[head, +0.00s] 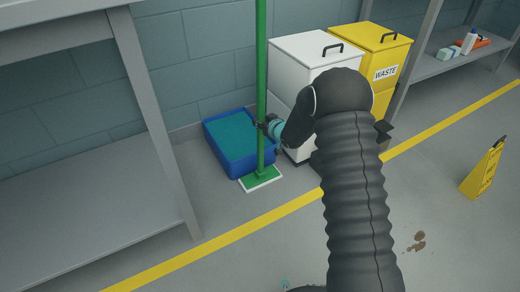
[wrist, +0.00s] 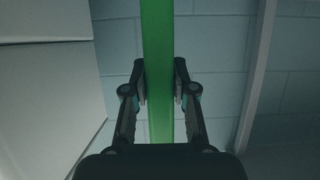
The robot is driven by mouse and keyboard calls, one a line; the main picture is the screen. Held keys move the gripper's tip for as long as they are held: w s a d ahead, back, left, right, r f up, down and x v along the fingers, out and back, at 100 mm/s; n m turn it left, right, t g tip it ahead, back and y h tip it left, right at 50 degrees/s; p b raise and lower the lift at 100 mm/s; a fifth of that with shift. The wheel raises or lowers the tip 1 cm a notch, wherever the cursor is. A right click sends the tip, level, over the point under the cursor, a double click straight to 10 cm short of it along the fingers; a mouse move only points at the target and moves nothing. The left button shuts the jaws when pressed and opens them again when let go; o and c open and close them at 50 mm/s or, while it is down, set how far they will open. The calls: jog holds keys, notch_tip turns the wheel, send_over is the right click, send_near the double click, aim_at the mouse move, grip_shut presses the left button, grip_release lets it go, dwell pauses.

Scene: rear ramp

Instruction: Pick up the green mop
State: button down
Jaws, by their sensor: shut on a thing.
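The green mop (head: 261,70) stands upright, its long green pole rising out of the top of the head view. Its flat head with a white pad (head: 261,178) is at the floor, in front of the blue tub. My gripper (head: 262,126) is shut on the lower part of the pole, coming from the right. In the wrist view the pole (wrist: 157,60) runs between the two fingers of my gripper (wrist: 160,82). Whether the mop head touches the floor is hard to tell.
A blue tub (head: 219,148) with teal contents sits behind the mop. A white bin (head: 300,50) and a yellow waste bin (head: 372,45) stand behind right. Grey shelving (head: 150,110) is at left. A yellow wet-floor sign (head: 483,168) and brown stains (head: 417,241) are at right.

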aim_at(263, 74)
jog(key=shift+a+r, duration=0.1)
jog(key=shift+r, duration=0.1)
notch_tip(263, 74, up, 17)
jog(key=p, duration=0.4)
jog(key=shift+r, duration=0.15)
jog(key=shift+r+p, duration=1.25)
jog(key=shift+w, duration=0.15)
